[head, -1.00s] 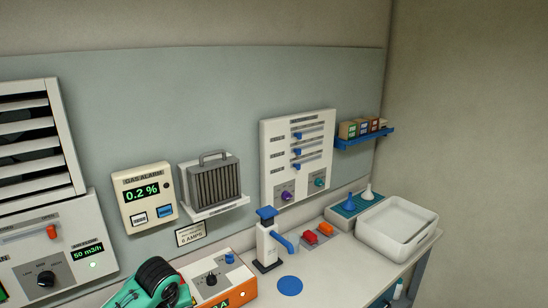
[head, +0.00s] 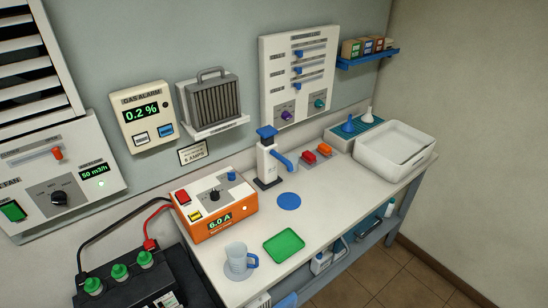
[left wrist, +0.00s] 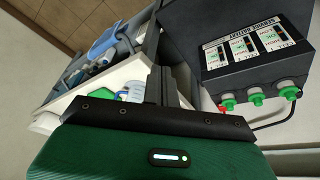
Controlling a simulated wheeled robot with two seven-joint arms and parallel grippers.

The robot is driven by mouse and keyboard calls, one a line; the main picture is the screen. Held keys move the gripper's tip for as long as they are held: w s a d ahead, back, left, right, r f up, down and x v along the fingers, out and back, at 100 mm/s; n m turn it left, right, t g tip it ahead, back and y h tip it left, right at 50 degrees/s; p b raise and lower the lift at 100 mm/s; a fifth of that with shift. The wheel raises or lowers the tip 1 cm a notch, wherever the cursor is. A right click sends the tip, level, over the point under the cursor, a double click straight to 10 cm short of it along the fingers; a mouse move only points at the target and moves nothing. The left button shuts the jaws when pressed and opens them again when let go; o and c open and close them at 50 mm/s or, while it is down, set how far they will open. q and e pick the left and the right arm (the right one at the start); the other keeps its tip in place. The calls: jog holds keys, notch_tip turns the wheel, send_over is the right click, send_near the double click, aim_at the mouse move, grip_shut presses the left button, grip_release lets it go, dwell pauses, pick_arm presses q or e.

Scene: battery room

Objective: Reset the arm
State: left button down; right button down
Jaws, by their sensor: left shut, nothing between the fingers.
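My left gripper (left wrist: 163,88) shows only in the left wrist view. Its dark fingers are together with nothing between them, in front of its green body. Beyond it in that view are the white workbench (left wrist: 110,76) and the black battery (left wrist: 240,72) with green caps, which looks apart from the fingers. Neither of my arms shows in the head view, and my right gripper is in no view.
The workbench (head: 335,222) holds an orange charger (head: 218,228), a clear mug (head: 236,254), a green mat (head: 284,245), a blue-topped dispenser (head: 267,160) and a white tub (head: 383,147). The battery (head: 140,284) stands at the lower left, wired to the charger. The bench's front right is clear.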

pick_arm(q)
jog(key=s+a+y, duration=0.1)
jog(key=s+a, duration=0.2)
jog(key=s, duration=0.4)
notch_tip(320, 180, down, 39)
jog(key=s+g+b, duration=0.1)
jog(key=b, duration=0.4)
jog(key=s+a+f+m+g+b, duration=0.1)
jog(key=s+a+f+b, duration=0.2)
jog(key=s+f, duration=1.4)
notch_tip(320, 180, down, 2)
jog(key=shift+s+f+g, duration=0.25)
jog(key=shift+s+g, duration=0.05)
jog(key=shift+s, duration=0.1)
